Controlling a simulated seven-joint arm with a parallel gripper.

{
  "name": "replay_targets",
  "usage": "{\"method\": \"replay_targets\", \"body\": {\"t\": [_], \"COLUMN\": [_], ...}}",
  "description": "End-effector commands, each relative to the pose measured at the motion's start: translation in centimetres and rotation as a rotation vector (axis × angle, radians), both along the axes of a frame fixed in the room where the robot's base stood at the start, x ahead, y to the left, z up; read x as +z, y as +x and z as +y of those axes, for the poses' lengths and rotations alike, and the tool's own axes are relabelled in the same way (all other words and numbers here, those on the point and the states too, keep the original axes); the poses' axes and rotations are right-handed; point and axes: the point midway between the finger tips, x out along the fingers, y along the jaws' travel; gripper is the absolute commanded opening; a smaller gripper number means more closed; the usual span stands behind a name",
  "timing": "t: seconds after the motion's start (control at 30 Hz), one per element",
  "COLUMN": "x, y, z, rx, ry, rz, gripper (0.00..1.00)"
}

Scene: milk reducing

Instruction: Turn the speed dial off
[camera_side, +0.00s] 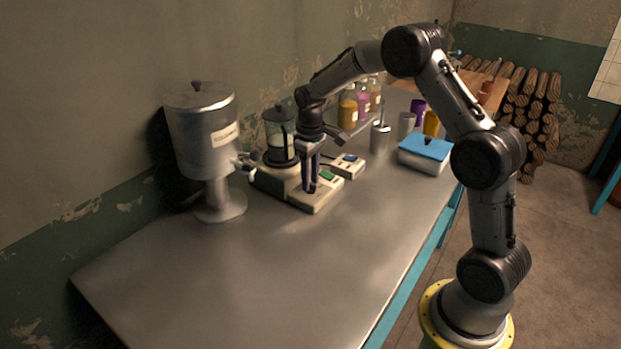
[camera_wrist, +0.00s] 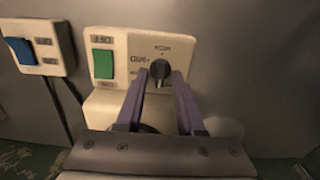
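The speed dial (camera_wrist: 159,70) is a small black knob on the cream front panel (camera_wrist: 183,47) of a machine, with printed labels around it. In the wrist view my gripper (camera_wrist: 160,76) has its two purple fingers apart, one on each side of the dial, with small gaps visible. I cannot tell how deep the fingertips reach or exactly where the dial points. In the side view my gripper (camera_side: 309,188) points down at the front of the cream machine base (camera_side: 298,203), and the dial is hidden behind it. A dark-lidded jar (camera_side: 279,128) stands on the machine.
A green switch (camera_wrist: 103,64) sits left of the dial. A separate box with a blue switch (camera_wrist: 20,51) is beside the machine. A large metal dispenser (camera_side: 203,135) stands at the left; a blue-lidded box (camera_side: 426,147), cups and bottles stand farther back. The front tabletop (camera_side: 240,275) is clear.

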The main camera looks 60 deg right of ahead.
Motion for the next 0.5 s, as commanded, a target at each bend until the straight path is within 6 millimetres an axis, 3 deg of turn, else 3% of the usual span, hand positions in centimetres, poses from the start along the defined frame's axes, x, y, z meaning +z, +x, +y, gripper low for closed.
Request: {"method": "replay_targets", "body": {"t": [0.33,0.5], "x": [0.0,1.7], "y": [-0.1,0.0], "z": [0.0,0.0], "rx": [-0.002,-0.002], "ry": [0.001,0.0], "rz": [0.002,-0.001], "gripper": [0.44,0.44]}}
